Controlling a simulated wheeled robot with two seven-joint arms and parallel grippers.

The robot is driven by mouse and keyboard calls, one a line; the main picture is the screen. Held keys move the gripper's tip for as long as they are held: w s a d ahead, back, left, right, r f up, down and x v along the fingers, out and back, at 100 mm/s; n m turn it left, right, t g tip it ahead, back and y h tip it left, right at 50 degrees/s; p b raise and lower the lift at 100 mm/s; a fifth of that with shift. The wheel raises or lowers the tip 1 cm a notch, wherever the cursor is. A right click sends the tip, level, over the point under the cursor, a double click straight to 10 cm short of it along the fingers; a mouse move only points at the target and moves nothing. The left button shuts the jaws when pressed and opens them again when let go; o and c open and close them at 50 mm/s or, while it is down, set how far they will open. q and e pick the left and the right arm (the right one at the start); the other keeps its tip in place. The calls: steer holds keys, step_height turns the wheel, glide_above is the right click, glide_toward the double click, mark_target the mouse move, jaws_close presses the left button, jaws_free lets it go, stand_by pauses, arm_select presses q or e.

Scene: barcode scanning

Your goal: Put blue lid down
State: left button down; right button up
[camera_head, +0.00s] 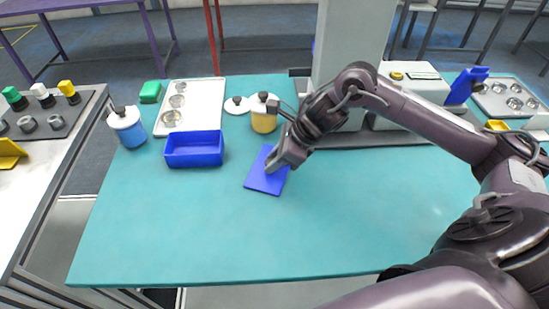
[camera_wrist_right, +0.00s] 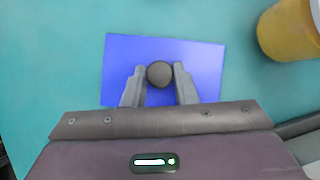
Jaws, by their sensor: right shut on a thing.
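The blue lid (camera_head: 263,180) is a flat blue rectangle at the middle of the teal table, lying on or just above it; I cannot tell which. My right gripper (camera_head: 272,165) is over it. In the right wrist view the lid (camera_wrist_right: 205,62) lies under my right gripper (camera_wrist_right: 160,80), whose fingers are shut on its dark round knob (camera_wrist_right: 160,74). The open blue box (camera_head: 195,150) stands to the left of the lid, apart from it. My left gripper is not in view.
A yellow canister (camera_head: 263,122) stands behind the lid, with a white round lid (camera_head: 237,105) beside it. A blue canister (camera_head: 128,130) and a white tray (camera_head: 190,98) are at the back left. The front of the teal table (camera_head: 200,240) is clear.

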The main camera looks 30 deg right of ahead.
steer(key=o, duration=1)
steer(key=shift+f, duration=0.1)
steer(key=shift+r, duration=0.2)
steer(key=shift+d+r, duration=0.2)
steer(key=b+v, duration=0.1)
steer(key=v, duration=1)
steer(key=shift+s+r+b, duration=0.2)
steer(key=shift+r+b, duration=0.05)
steer(key=shift+b, duration=0.1)
